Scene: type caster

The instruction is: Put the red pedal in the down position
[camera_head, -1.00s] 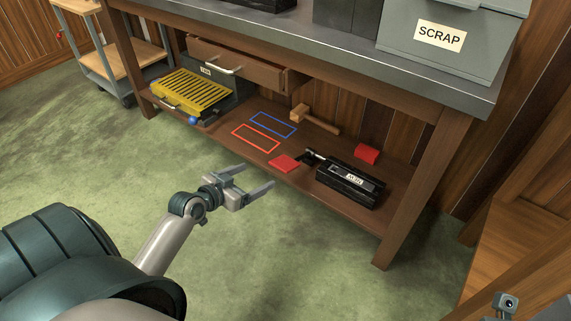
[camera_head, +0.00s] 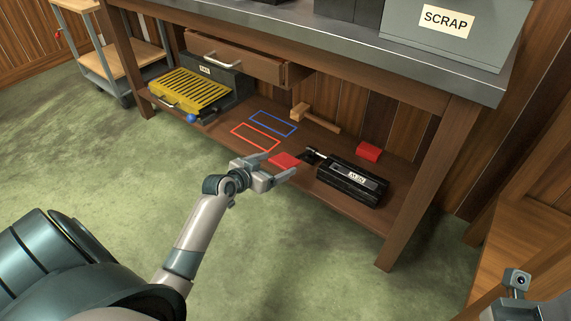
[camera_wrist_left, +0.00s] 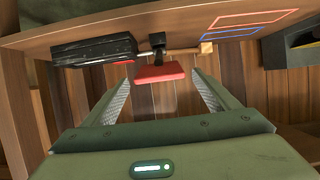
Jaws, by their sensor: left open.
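The red pedal (camera_head: 284,160) is a flat red pad at the left end of the black device (camera_head: 350,183), which has a white label and sits on the bench's lower shelf. A dark bracket (camera_wrist_left: 158,42) stands by the pedal in the left wrist view. My left gripper (camera_head: 286,164) is open at the pedal's near side, its fingers pointing at it. In the left wrist view the pedal (camera_wrist_left: 160,73) lies between the fingertips (camera_wrist_left: 161,76). I cannot tell whether they touch, or how far the pedal is tilted.
A second red block (camera_head: 368,151) lies behind the device. A wooden mallet (camera_head: 318,120), red and blue outlines (camera_head: 255,137) and a yellow-topped box (camera_head: 195,92) are also on the shelf. The bench leg (camera_head: 425,185) stands right. The tabletop overhangs the shelf.

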